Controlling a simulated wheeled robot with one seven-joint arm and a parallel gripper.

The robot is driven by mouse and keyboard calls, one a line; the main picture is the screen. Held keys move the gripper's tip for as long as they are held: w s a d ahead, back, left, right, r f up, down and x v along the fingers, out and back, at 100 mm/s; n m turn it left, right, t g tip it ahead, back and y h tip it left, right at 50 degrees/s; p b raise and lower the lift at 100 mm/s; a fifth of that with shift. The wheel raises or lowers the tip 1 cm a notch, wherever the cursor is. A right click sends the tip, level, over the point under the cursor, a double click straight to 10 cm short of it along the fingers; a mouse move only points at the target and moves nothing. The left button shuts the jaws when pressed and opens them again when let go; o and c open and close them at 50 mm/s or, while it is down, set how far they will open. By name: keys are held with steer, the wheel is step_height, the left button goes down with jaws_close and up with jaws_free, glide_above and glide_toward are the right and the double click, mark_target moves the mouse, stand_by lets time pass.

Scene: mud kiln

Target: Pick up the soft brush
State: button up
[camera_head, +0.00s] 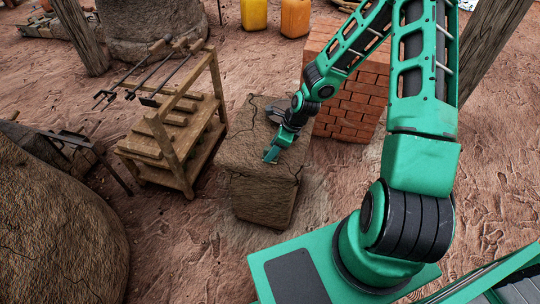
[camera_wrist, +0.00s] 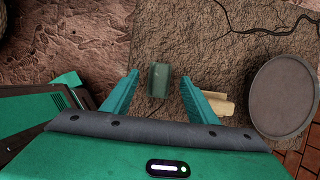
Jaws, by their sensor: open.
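My gripper (camera_head: 271,155) is over the front part of a cracked mud block (camera_head: 262,205), pointing down. In the wrist view its two fingers (camera_wrist: 160,79) are apart. A small grey-green block-shaped piece (camera_wrist: 159,82) shows between the fingertips, and the fingers look clear of it. A pale wooden piece (camera_wrist: 217,103) lies beside the right finger, partly hidden by it. Which of these two is the soft brush, I cannot tell for sure. In the head view my gripper and arm hide both.
A round grey disc (camera_wrist: 284,97) lies on the block at the right. A wooden rack (camera_head: 180,140) with metal tools stands left of the block. A brick stack (camera_head: 350,110) stands behind right. A large mud mound (camera_head: 55,225) is at left.

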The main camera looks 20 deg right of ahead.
steer(key=shift+x, duration=1.25)
steer(key=c, duration=1.3)
steer(key=shift+o, duration=0.2)
steer(key=shift+r, duration=0.1)
steer(key=shift+r, duration=0.4)
step_height(320, 180, up, 3)
steer(key=shift+s+a+r, duration=0.1)
steer(key=shift+r, duration=0.15)
steer(key=s+a+r, duration=0.6)
steer(key=a, duration=0.3)
steer(key=shift+a+r, duration=0.25)
steer(key=shift+a, duration=0.1)
